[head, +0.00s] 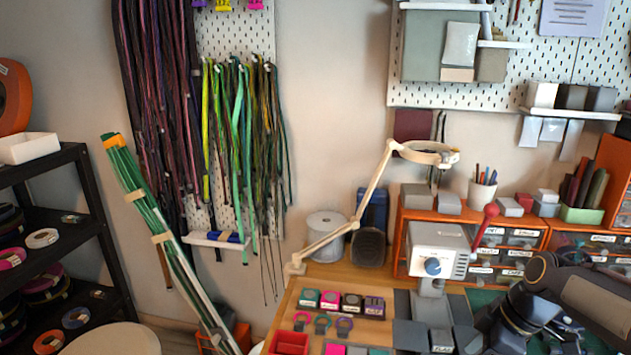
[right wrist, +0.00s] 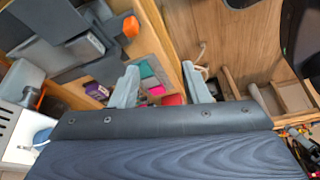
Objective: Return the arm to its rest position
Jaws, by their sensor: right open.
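My right arm (head: 530,305) comes in at the lower right of the head view, over the right part of the workbench. Its gripper is hard to make out there. In the right wrist view my right gripper (right wrist: 161,86) has its two pale fingers well apart, with nothing between them. Beyond the fingers lie the wooden bench edge and small pink and green blocks (right wrist: 150,78), apart from the fingers as far as I can tell. My left arm and gripper do not show.
The wooden workbench (head: 290,310) holds a grey machine with a red-knobbed lever (head: 437,250), a lamp (head: 375,180), small labelled blocks (head: 350,303) and a red tray (head: 290,342). Orange drawer units (head: 515,240) stand behind. A black shelf (head: 85,200) is at left.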

